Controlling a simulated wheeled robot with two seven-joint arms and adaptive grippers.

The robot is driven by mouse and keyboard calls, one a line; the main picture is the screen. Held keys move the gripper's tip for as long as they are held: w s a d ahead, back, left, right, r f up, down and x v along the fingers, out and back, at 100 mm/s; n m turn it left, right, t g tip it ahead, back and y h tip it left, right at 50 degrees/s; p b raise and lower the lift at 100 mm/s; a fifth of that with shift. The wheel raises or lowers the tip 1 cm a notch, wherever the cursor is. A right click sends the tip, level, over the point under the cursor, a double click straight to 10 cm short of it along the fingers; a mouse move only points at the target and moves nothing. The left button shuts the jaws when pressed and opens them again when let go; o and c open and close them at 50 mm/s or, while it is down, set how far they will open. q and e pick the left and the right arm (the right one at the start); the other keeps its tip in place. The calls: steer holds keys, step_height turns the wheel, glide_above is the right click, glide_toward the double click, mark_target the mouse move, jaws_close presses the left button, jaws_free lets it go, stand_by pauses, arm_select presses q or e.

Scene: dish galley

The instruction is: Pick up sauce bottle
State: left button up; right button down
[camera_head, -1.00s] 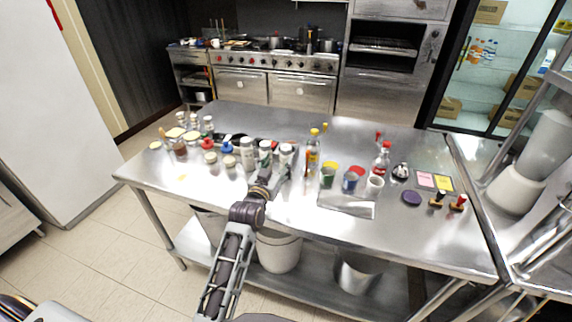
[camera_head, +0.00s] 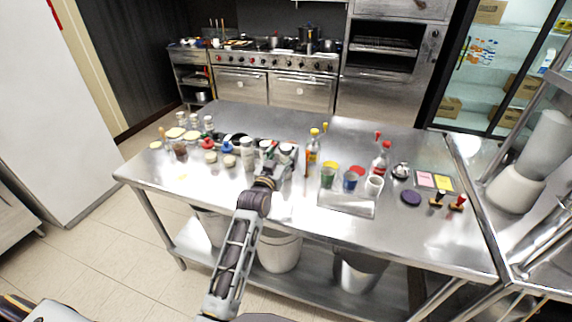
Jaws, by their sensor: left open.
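My left gripper (camera_head: 281,156) reaches over the steel table, with its fingers among the row of jars and bottles. It is open. A bottle with a yellow cap and orange-brown contents (camera_head: 313,147) stands upright just right of the gripper, with a small gap showing. A red-labelled bottle with a red cap (camera_head: 381,158) stands further right. I cannot tell which of them is the sauce bottle. White-capped jars by the fingers are partly hidden by my gripper. My right gripper is not in view.
Several jars (camera_head: 210,157) crowd the table's left half. A metal tray (camera_head: 345,207) with coloured cups sits right of my arm. A purple disc (camera_head: 411,198) and stamps (camera_head: 457,203) lie at the right. The table's front left (camera_head: 215,187) is mostly clear.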

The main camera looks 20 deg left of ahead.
mark_target(284, 151)
arm_select(q)
steer(key=shift+w, duration=0.1)
steer(key=shift+w+d+r, duration=0.1)
steer(key=shift+w+r, duration=0.1)
steer(key=shift+w, duration=2.3)
steer(key=shift+f, duration=0.1)
jaws_close()
